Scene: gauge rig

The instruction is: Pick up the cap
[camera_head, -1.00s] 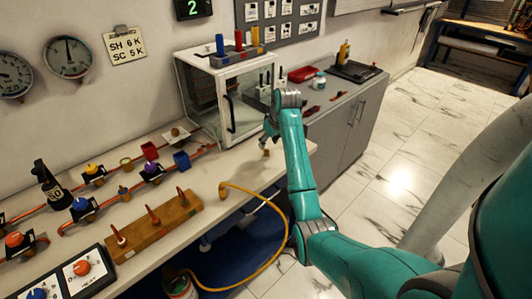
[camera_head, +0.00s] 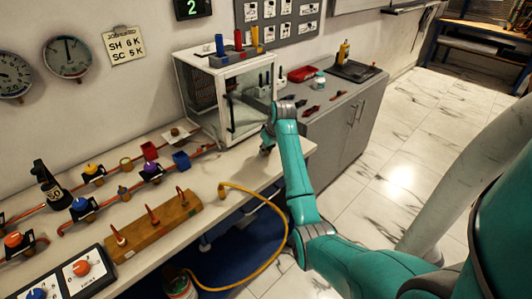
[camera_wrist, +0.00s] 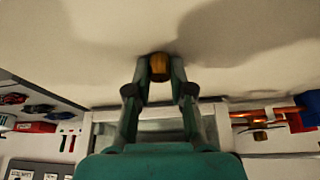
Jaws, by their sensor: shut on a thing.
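The cap (camera_wrist: 159,68) is a small brass-coloured piece between my fingertips in the wrist view, against the pale bench top (camera_wrist: 80,60). My gripper (camera_wrist: 159,75) is shut on it, with one finger on each side. In the head view my gripper (camera_head: 266,149) is low over the right end of the bench, in front of the glass cabinet. The cap cannot be made out there behind my gripper. I cannot tell whether it still touches the bench.
The glass cabinet (camera_head: 228,100) stands just behind my gripper. A wooden block (camera_head: 155,222) with red-handled tools lies to the left. A yellow hose (camera_head: 270,203) loops off the bench's front edge. A grey cabinet (camera_head: 345,115) stands to the right.

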